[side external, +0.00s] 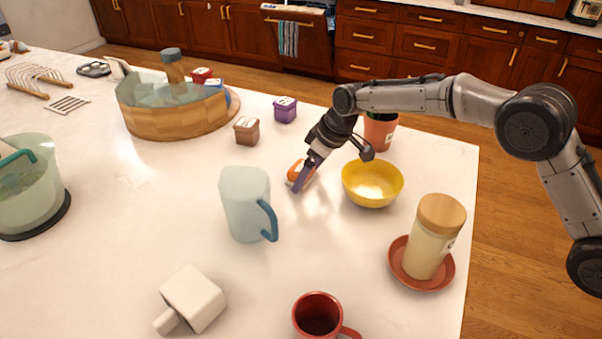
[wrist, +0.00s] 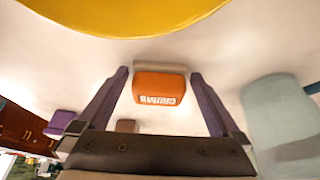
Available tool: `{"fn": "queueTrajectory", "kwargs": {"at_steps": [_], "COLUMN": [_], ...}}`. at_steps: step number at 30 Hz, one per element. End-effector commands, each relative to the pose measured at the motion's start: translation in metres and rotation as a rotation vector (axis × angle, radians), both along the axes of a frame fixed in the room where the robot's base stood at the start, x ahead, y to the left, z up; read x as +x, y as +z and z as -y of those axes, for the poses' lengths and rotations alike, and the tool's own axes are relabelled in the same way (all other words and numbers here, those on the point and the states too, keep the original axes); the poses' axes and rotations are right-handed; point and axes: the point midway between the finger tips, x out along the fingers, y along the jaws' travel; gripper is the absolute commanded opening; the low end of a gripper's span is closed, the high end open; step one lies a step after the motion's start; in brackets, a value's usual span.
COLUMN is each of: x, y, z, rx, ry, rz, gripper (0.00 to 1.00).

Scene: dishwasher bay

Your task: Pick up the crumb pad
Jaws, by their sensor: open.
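The crumb pad (wrist: 160,86) is a small orange block with white lettering and a pale underside. In the wrist view it lies on the counter between and just beyond my gripper's fingers. In the side view the crumb pad (side external: 296,170) shows as an orange patch, partly hidden by my gripper. My gripper (side external: 301,181) is low over the counter, its purple fingers beside the pad. In the wrist view my gripper (wrist: 160,90) is open with a finger on each side of the pad. I cannot tell whether either finger touches it.
A yellow bowl (side external: 372,184) stands close to the right of my gripper. A pale blue pitcher (side external: 243,200) stands to its left. A brown box (side external: 246,131) and a purple box (side external: 285,109) are behind. A jar (side external: 428,245) stands on a red saucer (side external: 446,276).

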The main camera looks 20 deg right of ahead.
Motion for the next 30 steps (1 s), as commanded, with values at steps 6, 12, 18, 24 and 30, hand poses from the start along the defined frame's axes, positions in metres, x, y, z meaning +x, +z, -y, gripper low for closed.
{"fn": "queueTrajectory", "kwargs": {"at_steps": [6, 12, 18, 24, 30], "x": [0.0, 0.0, 0.0, 0.0, 0.001], "y": [0.0, 0.0, 0.001, 0.006, 0.029], "z": [0.0, 0.0, 0.0, 0.0, 0.0], "rx": [0.0, -0.001, 0.0, 0.0, 0.001], "ry": [0.0, 0.0, 0.0, 0.0, 0.0], "rz": [0.0, -0.001, 0.0, 0.001, 0.004], "gripper": [0.73, 0.37, 0.33, 0.33, 0.33]}}
